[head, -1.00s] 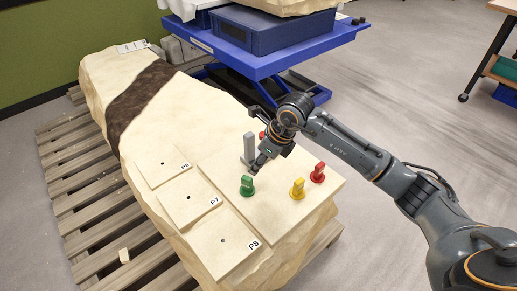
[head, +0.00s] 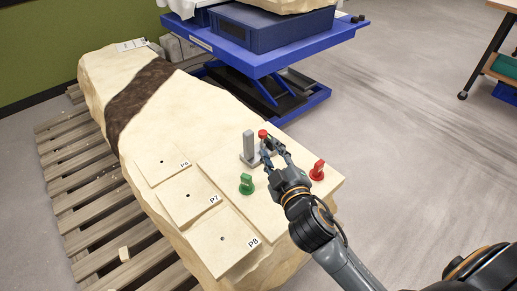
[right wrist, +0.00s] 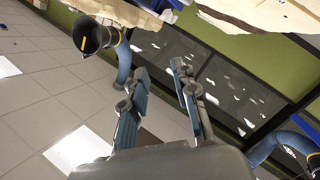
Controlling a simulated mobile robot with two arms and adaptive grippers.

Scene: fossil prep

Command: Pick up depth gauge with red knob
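A red knob (head: 263,134) shows on top of a small object on the slab, just right of a grey upright post (head: 249,147). Its lower part is hidden by my right gripper. Another red knob (head: 317,171) stands on the slab further right. I cannot tell for sure which red-knobbed piece is the depth gauge. My right gripper (head: 270,150) is close to the post and the nearer red knob. In the right wrist view its two fingers (right wrist: 160,88) are apart, with nothing between them. My left gripper is not in view.
A green knob (head: 246,184) stands on the slab, left of my right arm. Flat plates labelled P6 (head: 163,162), P7 (head: 189,196) and P8 (head: 222,239) lie along the slab. A wooden pallet (head: 80,205) lies beneath, and a blue lift table (head: 260,58) stands behind.

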